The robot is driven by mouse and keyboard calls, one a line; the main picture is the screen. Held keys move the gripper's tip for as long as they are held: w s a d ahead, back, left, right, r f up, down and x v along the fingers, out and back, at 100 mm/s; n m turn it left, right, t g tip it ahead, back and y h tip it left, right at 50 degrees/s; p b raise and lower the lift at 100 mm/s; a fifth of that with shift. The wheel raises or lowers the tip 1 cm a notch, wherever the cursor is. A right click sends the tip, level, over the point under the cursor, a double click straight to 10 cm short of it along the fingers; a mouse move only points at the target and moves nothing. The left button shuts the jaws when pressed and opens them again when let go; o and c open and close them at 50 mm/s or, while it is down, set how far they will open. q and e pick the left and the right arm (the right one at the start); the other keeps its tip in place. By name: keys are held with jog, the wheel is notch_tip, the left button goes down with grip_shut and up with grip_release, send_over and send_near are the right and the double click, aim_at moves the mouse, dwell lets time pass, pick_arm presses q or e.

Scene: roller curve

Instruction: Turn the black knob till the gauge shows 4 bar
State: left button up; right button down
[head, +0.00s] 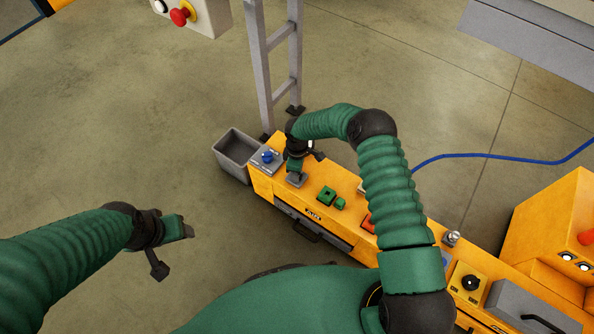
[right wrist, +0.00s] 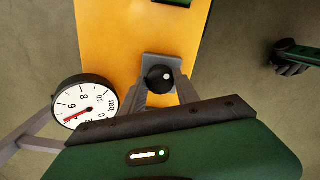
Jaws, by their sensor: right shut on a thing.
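The black knob (right wrist: 158,77), with a white dot, sits on a grey plate on the yellow bench. My right gripper (right wrist: 163,92) has its fingers on either side of the knob and is shut on it. In the head view my right gripper (head: 296,176) comes down on the plate, and the knob is hidden. The round white gauge (right wrist: 85,103) is left of the knob in the right wrist view. Its red needle points to the lower left, below the 6; the figure there cannot be read. My left gripper (head: 186,229) hangs over the floor, its jaw opening unclear.
The yellow bench (head: 262,184) carries a blue knob (head: 267,156) and green parts (head: 326,196) close to my right gripper. A grey bin (head: 236,152) stands at its left end, a metal ladder-like frame (head: 255,60) behind. Floor on the left is clear.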

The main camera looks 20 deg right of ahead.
jog(key=c, duration=0.9)
grip_release()
notch_tip(320, 180, up, 17)
jog(key=p, duration=0.6)
